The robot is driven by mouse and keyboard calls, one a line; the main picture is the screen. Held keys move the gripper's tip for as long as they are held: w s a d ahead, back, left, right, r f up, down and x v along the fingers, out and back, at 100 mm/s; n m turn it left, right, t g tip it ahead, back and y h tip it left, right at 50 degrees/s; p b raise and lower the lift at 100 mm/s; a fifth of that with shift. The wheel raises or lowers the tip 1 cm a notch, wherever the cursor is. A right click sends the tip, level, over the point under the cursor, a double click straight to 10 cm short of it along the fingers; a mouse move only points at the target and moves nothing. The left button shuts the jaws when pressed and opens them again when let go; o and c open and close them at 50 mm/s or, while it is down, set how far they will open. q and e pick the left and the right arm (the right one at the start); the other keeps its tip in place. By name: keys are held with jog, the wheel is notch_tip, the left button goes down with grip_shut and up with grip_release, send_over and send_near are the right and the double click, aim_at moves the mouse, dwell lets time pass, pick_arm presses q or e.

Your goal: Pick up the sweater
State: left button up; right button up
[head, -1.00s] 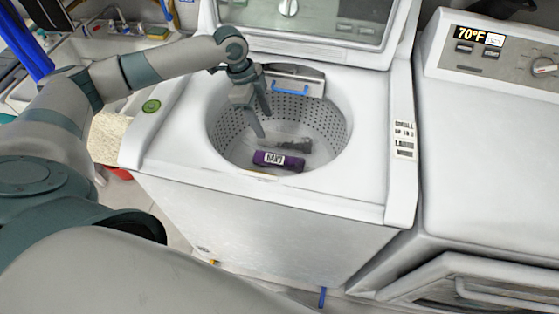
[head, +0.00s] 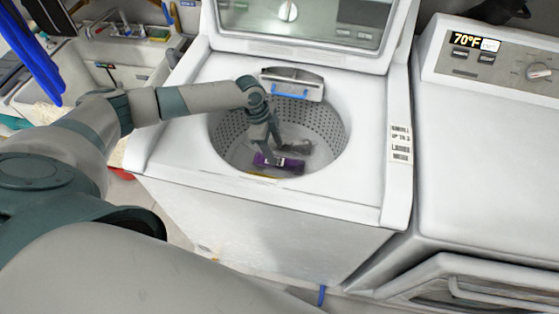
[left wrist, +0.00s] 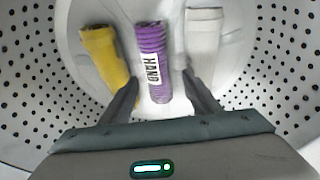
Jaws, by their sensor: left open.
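A purple rolled garment (head: 292,166), which I take to be the sweater, lies at the bottom of the washer drum. In the left wrist view the purple roll (left wrist: 151,40) has a white label reading HAND. My left gripper (head: 267,157) is down inside the drum, just above the roll. In the left wrist view my left gripper (left wrist: 161,84) is open, with one finger on each side of the purple roll. I cannot tell whether the fingers touch it. My right gripper is not in view.
A yellow roll (left wrist: 105,55) and a pale grey roll (left wrist: 204,38) lie on either side of the purple one. The perforated drum wall (head: 315,115) closes round my gripper. The washer lid (head: 310,22) stands open behind. A dryer (head: 485,160) stands at right.

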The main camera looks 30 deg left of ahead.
aim_at(278, 158)
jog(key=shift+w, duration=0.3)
pick_arm(q)
jog(key=shift+d+f, duration=0.1)
jog(key=shift+f, duration=0.05)
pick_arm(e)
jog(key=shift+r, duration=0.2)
pick_arm(q)
jog(key=shift+d+f+p, duration=0.1)
jog(key=shift+f+p, duration=0.25)
jog(key=p+x, duration=0.1)
jog(key=x, duration=0.2)
jog(key=shift+s, duration=0.15)
jog(key=shift+d+f, duration=0.1)
jog(key=shift+f, duration=0.55)
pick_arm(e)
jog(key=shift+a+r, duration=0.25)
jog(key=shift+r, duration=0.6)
pick_arm(q)
jog(key=shift+c, duration=0.7)
jog(key=c, duration=0.9)
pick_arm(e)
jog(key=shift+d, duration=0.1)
